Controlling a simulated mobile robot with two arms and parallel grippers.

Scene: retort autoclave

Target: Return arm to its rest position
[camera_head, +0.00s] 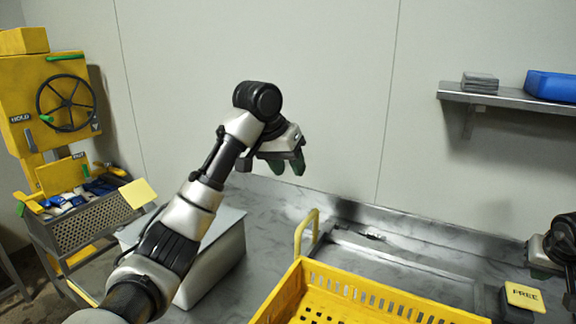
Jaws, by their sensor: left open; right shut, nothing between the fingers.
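My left arm reaches up from the bottom left, bent at a black joint. Its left gripper (287,166) hangs in the air in front of the pale wall, above the back of the metal worktop (270,212). Its greenish fingers are apart, with nothing between them. My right gripper (541,268) is partly in view at the right edge, low over the worktop beside a yellow FREE sign (524,296). It is shut, and I see nothing held in it. Most of the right arm is out of frame.
A yellow perforated crate (375,304) stands at the front centre. A grey box (222,262) is under my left arm. A yellow machine with a handwheel (66,102) and a perforated basket (95,222) stand left. A wall shelf (505,101) holds a blue bin (552,86).

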